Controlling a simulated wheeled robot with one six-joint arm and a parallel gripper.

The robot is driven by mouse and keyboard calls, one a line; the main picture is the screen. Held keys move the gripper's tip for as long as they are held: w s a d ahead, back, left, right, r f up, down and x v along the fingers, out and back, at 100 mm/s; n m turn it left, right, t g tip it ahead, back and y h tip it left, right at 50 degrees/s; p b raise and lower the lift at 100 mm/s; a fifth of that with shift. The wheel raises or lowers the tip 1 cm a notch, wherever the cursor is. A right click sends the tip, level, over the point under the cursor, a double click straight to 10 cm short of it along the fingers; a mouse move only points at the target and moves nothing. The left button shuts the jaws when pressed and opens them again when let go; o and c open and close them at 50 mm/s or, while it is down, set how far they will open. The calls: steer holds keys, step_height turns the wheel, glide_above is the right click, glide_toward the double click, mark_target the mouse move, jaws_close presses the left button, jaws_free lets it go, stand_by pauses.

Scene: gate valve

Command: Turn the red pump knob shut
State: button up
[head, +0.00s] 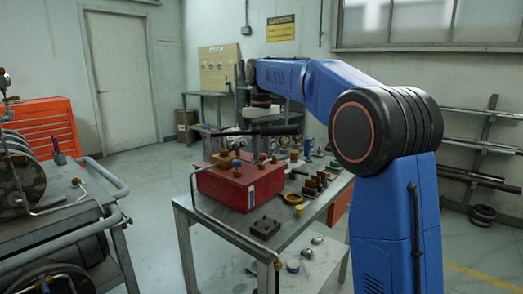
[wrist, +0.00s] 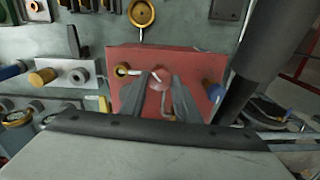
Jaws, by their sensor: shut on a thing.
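The red pump box (head: 222,184) stands on the workbench, and its top face fills the middle of the wrist view (wrist: 130,58). The red knob (wrist: 160,79) sits on that face, between my gripper's two dark fingers. My gripper (wrist: 162,84) is shut on the knob from both sides; the fingers cover its flanks. In the head view my gripper hangs over the box, and I cannot make out the knob there. A brass fitting (wrist: 122,70) is left of the knob and a blue one (wrist: 215,91) is right of it.
The workbench (head: 213,222) holds several brass fittings and a dark block (head: 265,228) right of the box. A bent metal pipe runs along its near side. A cart with machinery (head: 75,200) stands at the left. Open floor lies between cart and bench.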

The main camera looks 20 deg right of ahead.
steer(key=m, duration=0.4)
steer(key=shift+m, duration=1.9)
steer(key=o, duration=1)
steer(key=shift+o, duration=0.2)
